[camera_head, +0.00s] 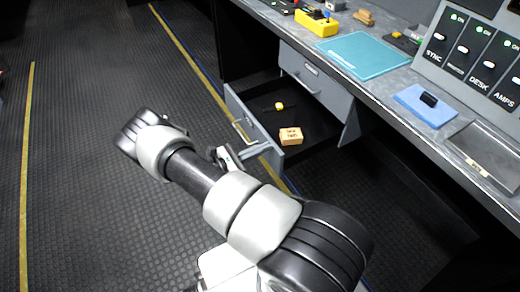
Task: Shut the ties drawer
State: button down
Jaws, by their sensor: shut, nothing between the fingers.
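A grey drawer (250,122) stands pulled out from under the bench, with a pale bar handle on its front. A tan box (291,136) with small print and a yellow-and-black item (279,106) lie inside on its dark floor. The print is too small to read, and I see no readable label naming it the ties drawer. My gripper (250,152) is shut and empty, beside the near part of the drawer front, below the handle. I cannot tell whether it touches the front. My arm covers part of the floor in front.
A shut drawer (312,84) sits above the open one. The bench top (325,35) holds a teal mat (362,55), a yellow device (317,22), a blue pad (426,102) and a switch panel (470,50). The dark floor (90,120) at left is clear, with yellow lines.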

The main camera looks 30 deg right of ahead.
jog(key=d+b, duration=0.4)
jog(key=d, duration=2)
jog(key=shift+w+d, duration=0.25)
jog(key=shift+w, duration=0.15)
jog(key=s+a+n+p, duration=0.3)
jog(key=a+n+p, duration=0.4)
jog(key=a+n, duration=0.9)
jog(key=d+n+b, duration=0.1)
jog(key=d+n, duration=0.1)
jog(key=d, duration=1.4)
jog(key=shift+w, duration=0.1)
jog(key=shift+f, duration=0.1)
